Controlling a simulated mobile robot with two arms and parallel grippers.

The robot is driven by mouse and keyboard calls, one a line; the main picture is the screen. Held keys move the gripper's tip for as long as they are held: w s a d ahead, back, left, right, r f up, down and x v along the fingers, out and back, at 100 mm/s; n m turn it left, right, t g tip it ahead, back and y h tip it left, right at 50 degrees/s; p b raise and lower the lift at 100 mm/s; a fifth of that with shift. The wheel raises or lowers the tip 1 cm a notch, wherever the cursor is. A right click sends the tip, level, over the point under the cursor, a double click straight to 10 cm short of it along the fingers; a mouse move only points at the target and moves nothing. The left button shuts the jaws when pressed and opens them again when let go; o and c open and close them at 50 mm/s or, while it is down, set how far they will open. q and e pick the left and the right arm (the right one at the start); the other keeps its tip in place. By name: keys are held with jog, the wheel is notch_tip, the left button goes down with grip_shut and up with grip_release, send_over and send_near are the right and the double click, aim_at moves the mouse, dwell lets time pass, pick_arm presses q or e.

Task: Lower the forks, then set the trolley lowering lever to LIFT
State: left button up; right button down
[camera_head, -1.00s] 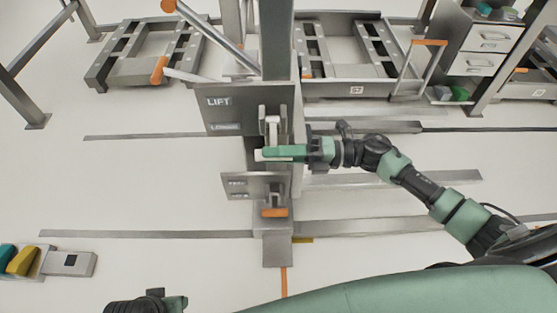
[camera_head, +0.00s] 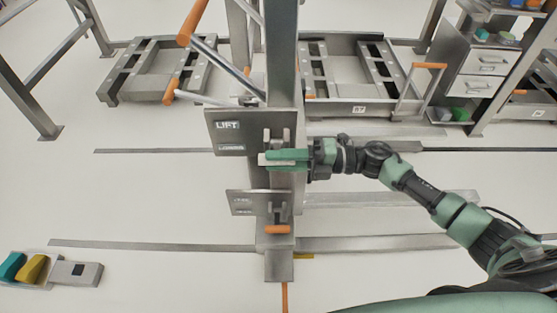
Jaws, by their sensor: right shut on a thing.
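The trolley's grey column (camera_head: 280,60) stands in the middle of the head view. Its upper plate (camera_head: 243,128) reads LIFT, with a smaller label below. A metal lever (camera_head: 276,136) sits at this plate's right side. My right gripper (camera_head: 287,158), with green fingers, is shut on the lever's lower end at the plate's bottom edge; the fingers hide the grip. A lower plate (camera_head: 245,201) has unreadable labels and a second lever with an orange tip (camera_head: 277,230) hanging down. I cannot clearly tell the forks' height. My left gripper is out of view.
Two long rods with orange handles (camera_head: 190,24) stick out left of the column. Metal frames (camera_head: 350,108) stand behind on both sides, with a drawer cabinet (camera_head: 480,62) at the right. Long grey bars lie low across the floor. A small box (camera_head: 78,273) is at the lower left.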

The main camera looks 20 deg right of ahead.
jog(key=shift+w+d+r, duration=0.15)
jog(key=shift+w+r, duration=0.2)
jog(key=c, duration=1.3)
grip_release()
jog(key=shift+o, duration=0.7)
jog(key=shift+f, duration=0.1)
jog(key=shift+s+f, duration=0.1)
jog(key=shift+d, duration=0.2)
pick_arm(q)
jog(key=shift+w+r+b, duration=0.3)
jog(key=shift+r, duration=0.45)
pick_arm(e)
jog(key=v, duration=0.7)
